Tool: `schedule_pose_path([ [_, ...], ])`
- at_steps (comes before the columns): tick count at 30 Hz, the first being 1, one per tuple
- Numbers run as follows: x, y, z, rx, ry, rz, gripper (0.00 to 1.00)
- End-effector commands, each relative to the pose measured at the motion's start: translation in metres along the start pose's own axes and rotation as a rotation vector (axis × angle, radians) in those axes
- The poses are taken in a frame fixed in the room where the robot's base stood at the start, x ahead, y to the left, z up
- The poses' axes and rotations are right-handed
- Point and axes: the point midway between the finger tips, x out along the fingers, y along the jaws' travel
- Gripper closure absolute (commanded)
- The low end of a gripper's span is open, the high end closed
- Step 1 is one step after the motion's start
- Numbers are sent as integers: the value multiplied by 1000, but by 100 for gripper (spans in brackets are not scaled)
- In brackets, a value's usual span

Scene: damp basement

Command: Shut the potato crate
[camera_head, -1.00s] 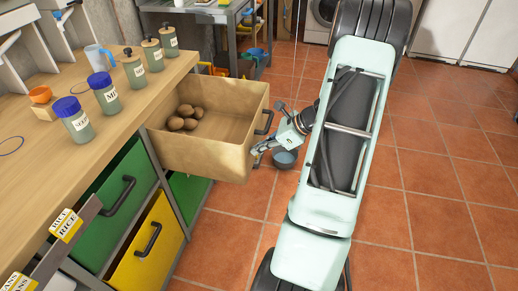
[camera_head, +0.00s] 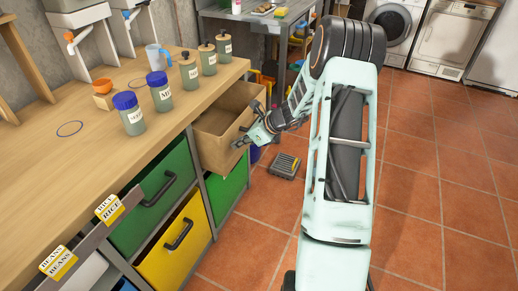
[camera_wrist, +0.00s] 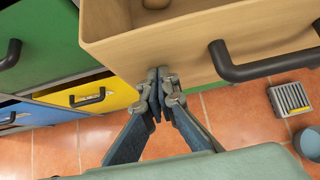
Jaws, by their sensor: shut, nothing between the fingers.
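The potato crate (camera_head: 222,125) is a light-wood pull-out bin under the bench top, standing partly out. It also shows in the wrist view (camera_wrist: 150,52), with a dark bar handle (camera_wrist: 260,65) on its front panel.
Green (camera_head: 150,195) and yellow (camera_head: 175,240) bins stand beside the crate, with another green bin (camera_head: 228,187) below it. Jars (camera_head: 130,113) stand on the bench (camera_head: 70,160). Tiled floor right is clear.

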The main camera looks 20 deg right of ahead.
Motion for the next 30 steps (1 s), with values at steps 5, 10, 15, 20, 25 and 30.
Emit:
schedule_pose_path([
  [5,32,1,34,-4,-1,3,100],
  [10,55,1,57,-2,0,2,100],
  [15,70,0,71,-2,0,1,100],
  [20,73,0,73,0,1,-1,100],
  [25,72,-1,72,0,1,0,100],
  [30,67,-3,67,0,1,0,100],
])
